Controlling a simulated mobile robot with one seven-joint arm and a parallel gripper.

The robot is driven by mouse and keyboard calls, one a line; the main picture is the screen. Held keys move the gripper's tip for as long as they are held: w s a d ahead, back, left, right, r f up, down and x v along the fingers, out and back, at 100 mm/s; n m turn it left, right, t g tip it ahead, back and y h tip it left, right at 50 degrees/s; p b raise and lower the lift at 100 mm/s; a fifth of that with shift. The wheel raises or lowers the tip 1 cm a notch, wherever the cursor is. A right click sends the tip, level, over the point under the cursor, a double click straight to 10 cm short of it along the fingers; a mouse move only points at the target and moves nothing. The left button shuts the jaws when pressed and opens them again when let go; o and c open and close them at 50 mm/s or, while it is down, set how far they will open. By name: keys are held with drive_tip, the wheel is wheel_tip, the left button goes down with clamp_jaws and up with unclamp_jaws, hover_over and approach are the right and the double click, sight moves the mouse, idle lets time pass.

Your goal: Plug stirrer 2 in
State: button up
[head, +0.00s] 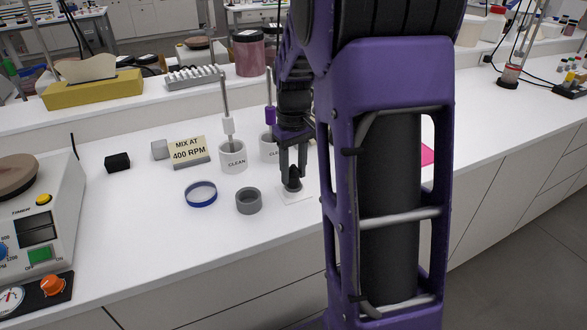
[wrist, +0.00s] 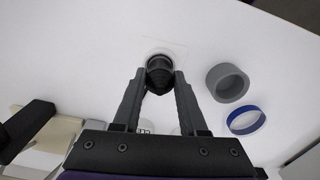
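My gripper (head: 292,172) points down at the near part of the bench. Its two fingers stand on either side of a black plug-like piece (wrist: 160,72) and seem to touch it on both sides. The piece is upright, dark and tapered, over a small white square (head: 296,197) on the bench. The white square also shows in the wrist view (wrist: 178,46). Whether the piece rests on the square or is slightly raised, I cannot tell. No cord on it is clearly visible. No label reading stirrer 2 shows.
A grey ring (head: 249,201) and a blue-rimmed ring (head: 201,194) lie left of my gripper. Two white CLEAN cups stand behind, one (head: 232,157) holding a rod. A MIX AT 400 RPM sign (head: 188,152) and a control unit (head: 40,220) stand further left. My arm hides the middle bench.

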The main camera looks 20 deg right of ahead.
sight(294, 169)
drive_tip(key=o, duration=0.5)
drive_tip(key=shift+r, duration=0.1)
wheel_tip(294, 169, up, 17)
drive_tip(key=p, duration=0.3)
drive_tip(key=shift+r, duration=0.15)
idle(0.3)
